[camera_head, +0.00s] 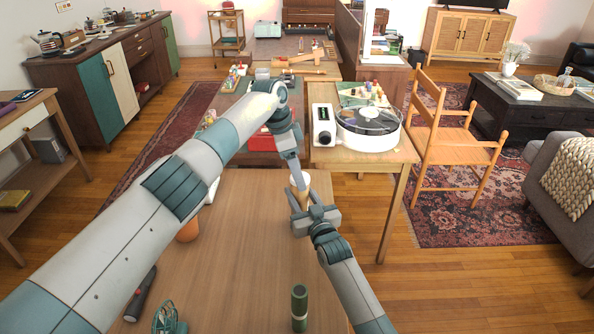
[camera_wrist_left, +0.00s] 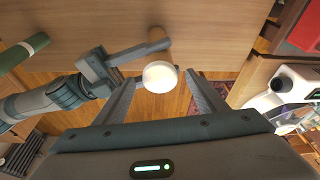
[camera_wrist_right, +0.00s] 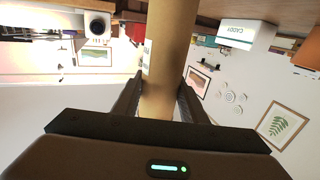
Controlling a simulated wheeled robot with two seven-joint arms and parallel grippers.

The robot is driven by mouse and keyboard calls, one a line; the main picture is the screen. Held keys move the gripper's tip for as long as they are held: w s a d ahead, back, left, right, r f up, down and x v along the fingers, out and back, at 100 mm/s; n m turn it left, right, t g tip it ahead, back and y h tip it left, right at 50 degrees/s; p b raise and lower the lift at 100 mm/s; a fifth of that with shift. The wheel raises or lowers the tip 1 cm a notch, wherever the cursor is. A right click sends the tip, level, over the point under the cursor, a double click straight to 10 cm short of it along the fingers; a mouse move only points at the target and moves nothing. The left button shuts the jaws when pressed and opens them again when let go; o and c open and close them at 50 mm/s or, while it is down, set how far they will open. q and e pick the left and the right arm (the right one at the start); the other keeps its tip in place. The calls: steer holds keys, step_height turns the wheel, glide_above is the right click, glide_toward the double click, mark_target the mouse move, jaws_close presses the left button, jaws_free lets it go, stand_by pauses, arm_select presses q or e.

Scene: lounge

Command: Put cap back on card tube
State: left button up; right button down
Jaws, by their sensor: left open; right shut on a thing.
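The brown card tube (camera_head: 301,199) stands about upright above the wooden table. My right gripper (camera_head: 308,212) is shut on it, and in the right wrist view the tube (camera_wrist_right: 168,60) passes between both fingers. A round white cap (camera_wrist_left: 160,76) shows at the tube's top end, also in the head view (camera_head: 299,179); I cannot tell whether it is fully seated. My left gripper (camera_wrist_left: 160,88) is open, with its fingers on either side of the white cap and seemingly apart from it. In the head view my left gripper (camera_head: 297,174) hangs just above the tube.
A dark green cylinder (camera_head: 299,308) stands at the table's (camera_head: 240,270) near edge. A terracotta cup (camera_head: 188,231), a dark-handled object (camera_head: 140,293) and a small teal fan (camera_head: 167,319) are at the left. A white turntable (camera_head: 368,133) stands on a table beyond.

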arm_select(q)
steer(key=v, duration=1.2)
arm_select(e)
steer(key=c, duration=1)
jaws_free()
steer(key=shift+s, duration=0.15)
arm_select(q)
steer(key=shift+f+b, duration=0.65)
arm_select(e)
steer(key=v, duration=1.7)
steer(key=shift+d, duration=0.1)
